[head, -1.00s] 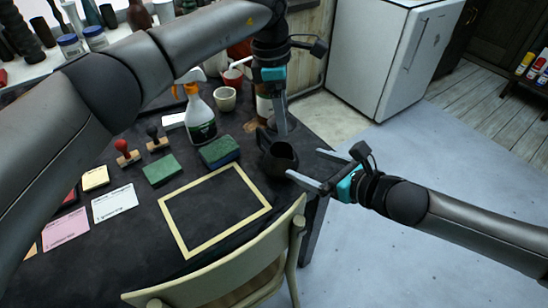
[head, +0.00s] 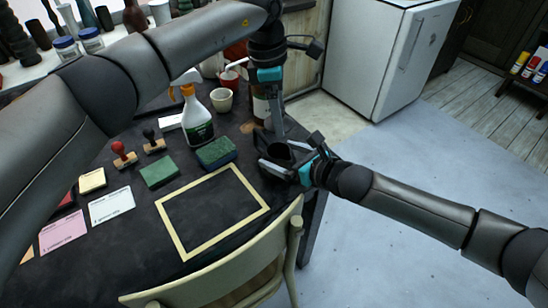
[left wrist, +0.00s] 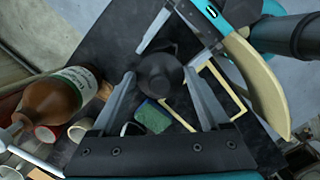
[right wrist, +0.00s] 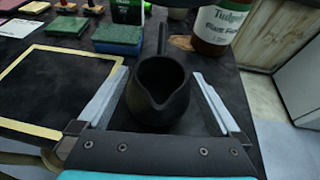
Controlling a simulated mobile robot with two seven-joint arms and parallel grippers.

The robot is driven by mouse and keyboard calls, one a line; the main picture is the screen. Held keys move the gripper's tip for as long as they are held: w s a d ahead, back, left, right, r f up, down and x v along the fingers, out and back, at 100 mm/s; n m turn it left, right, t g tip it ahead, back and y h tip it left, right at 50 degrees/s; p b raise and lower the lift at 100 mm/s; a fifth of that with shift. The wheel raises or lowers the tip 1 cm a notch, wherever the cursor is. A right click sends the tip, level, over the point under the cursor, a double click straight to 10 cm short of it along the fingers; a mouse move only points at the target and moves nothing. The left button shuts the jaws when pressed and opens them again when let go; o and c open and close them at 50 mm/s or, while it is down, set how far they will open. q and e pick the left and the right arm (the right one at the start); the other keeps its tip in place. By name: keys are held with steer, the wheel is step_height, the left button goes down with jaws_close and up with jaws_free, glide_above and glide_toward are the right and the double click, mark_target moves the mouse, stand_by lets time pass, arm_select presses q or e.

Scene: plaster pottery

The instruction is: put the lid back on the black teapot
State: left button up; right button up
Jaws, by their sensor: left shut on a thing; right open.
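The black teapot (head: 281,152) stands upright on the dark table near its right edge. In the right wrist view the teapot (right wrist: 160,92) has its top open, its spout towards that camera and its handle at the far side. My right gripper (head: 270,158) is open, with one finger on each side of the teapot; contact is unclear. My left gripper (head: 278,128) is just above and behind the teapot, pointing down. In the left wrist view it is shut on a dark round piece that looks like the lid (left wrist: 159,72). Its underside is hidden.
A brown bottle (head: 262,108) stands close behind the left gripper. A spray bottle (head: 198,118), a green sponge (head: 215,152) and a white cup (head: 222,100) are to the left. A yellow-framed mat (head: 180,247) lies in front, by a chair (head: 225,285).

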mark_target(269, 150)
steer(key=shift+x, duration=1.55)
steer(key=shift+c, duration=0.2)
jaws_close()
